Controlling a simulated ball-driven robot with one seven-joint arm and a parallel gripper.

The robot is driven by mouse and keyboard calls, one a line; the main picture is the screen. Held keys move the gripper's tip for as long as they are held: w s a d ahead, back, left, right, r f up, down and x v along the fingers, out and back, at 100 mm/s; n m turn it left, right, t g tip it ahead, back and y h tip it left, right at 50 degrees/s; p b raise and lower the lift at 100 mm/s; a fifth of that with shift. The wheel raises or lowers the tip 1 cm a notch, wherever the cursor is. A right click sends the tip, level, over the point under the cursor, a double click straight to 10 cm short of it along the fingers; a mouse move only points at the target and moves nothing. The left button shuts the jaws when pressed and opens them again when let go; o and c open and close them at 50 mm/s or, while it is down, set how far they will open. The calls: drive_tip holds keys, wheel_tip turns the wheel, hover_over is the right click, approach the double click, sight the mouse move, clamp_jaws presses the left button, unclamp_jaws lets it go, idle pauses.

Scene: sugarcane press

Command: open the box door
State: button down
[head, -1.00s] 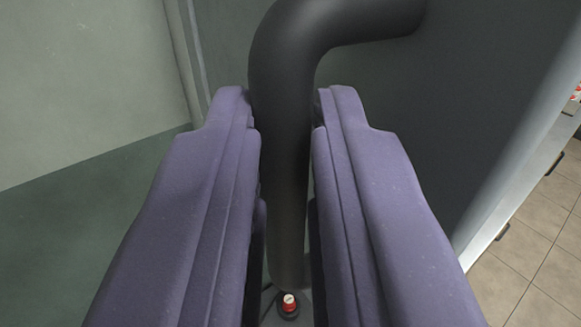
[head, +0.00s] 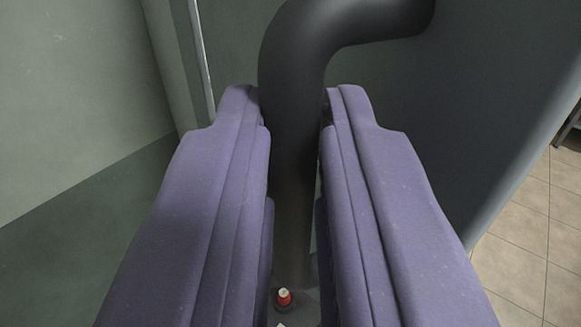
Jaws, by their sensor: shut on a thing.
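The box door (head: 450,120) is a dark grey panel filling the middle and right of the head view. A thick black curved handle (head: 300,60) stands out from it, bending to the right at its top. My gripper (head: 293,110) has its two purple fingers on either side of the handle's upright part and is shut on it. The lower part of the handle is partly hidden between the fingers. The door's right edge shows as a light band, and a thin bright strip runs along its left side.
A red-and-white knob (head: 284,298) shows low between the fingers. A grey-green wall (head: 75,110) is at the left. Tiled floor (head: 530,235) lies open at the right, with a dark object (head: 570,128) at the picture's edge.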

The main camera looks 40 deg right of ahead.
drive_tip(key=c, duration=1.5)
unclamp_jaws()
drive_tip(key=shift+w+d+r, duration=0.2)
drive_tip(key=shift+r, duration=0.05)
drive_tip(key=shift+c, duration=0.2)
drive_tip(key=o, duration=0.3)
drive_tip(key=shift+w+d, duration=0.2)
drive_tip(key=shift+o, duration=0.7)
drive_tip(key=shift+w+d+f, duration=0.2)
drive_tip(key=shift+s+a, duration=0.4)
drive_tip(key=shift+a, duration=0.1)
drive_tip(key=v, duration=0.7)
drive_tip(key=shift+s+a, duration=0.1)
drive_tip(key=shift+a, duration=0.05)
